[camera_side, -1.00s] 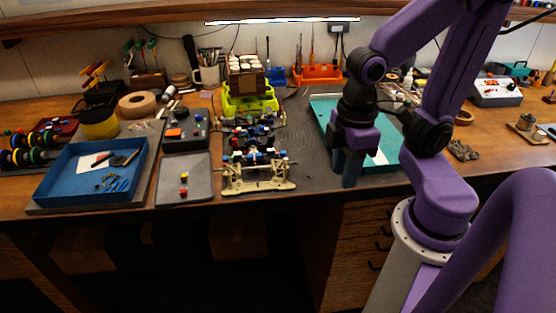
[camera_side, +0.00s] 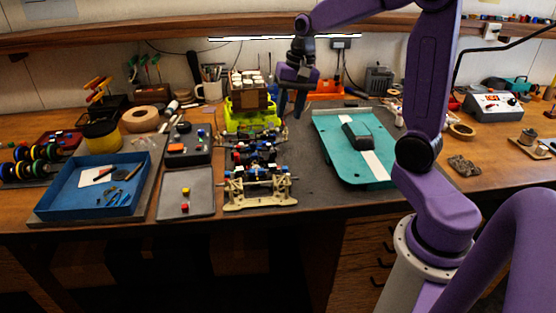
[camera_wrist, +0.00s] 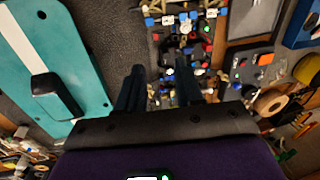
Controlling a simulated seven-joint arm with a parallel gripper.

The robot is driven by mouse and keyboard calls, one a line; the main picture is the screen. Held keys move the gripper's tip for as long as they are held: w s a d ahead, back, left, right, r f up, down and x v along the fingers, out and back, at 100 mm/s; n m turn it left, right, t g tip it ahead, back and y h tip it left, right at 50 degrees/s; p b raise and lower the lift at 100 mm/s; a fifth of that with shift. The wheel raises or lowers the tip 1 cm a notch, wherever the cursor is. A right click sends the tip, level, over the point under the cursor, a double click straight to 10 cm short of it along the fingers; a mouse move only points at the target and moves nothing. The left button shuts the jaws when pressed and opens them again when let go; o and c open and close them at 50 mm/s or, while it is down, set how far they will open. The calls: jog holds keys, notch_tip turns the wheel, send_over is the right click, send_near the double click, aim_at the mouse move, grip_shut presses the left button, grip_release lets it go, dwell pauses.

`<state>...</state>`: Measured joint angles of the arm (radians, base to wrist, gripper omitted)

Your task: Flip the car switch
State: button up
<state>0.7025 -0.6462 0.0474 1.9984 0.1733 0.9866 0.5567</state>
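The race car chassis (camera_side: 258,187) stands on the dark mat, left of the bench's middle, with its cream frame end toward the front edge. Blue, red and black parts show on it. The chassis also shows at the top of the wrist view (camera_wrist: 183,22). I cannot make out which part is its switch. My gripper (camera_side: 291,108) is raised at the back of the bench, right of the chassis and beside the lime-green tray. In the wrist view my gripper (camera_wrist: 160,90) has its two dark fingers apart, with nothing held between them. The right finger overlaps the chassis parts in that picture.
A teal board (camera_side: 332,128) with a white stripe and a black block (camera_side: 357,136) lies to the right. A lime-green tray (camera_side: 240,122), a grey button box (camera_side: 199,155), a grey tray (camera_side: 171,207) and a blue tray (camera_side: 63,203) lie leftward. Mat between chassis and board is clear.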

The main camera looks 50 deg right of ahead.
jog(key=shift+m, duration=0.4)
jog(key=w+f, duration=0.1)
jog(key=f, duration=0.4)
jog(key=w+f, duration=0.1)
jog(key=f, duration=0.5)
jog(key=w+a+f, duration=0.1)
jog(key=f, duration=0.5)
grip_shut()
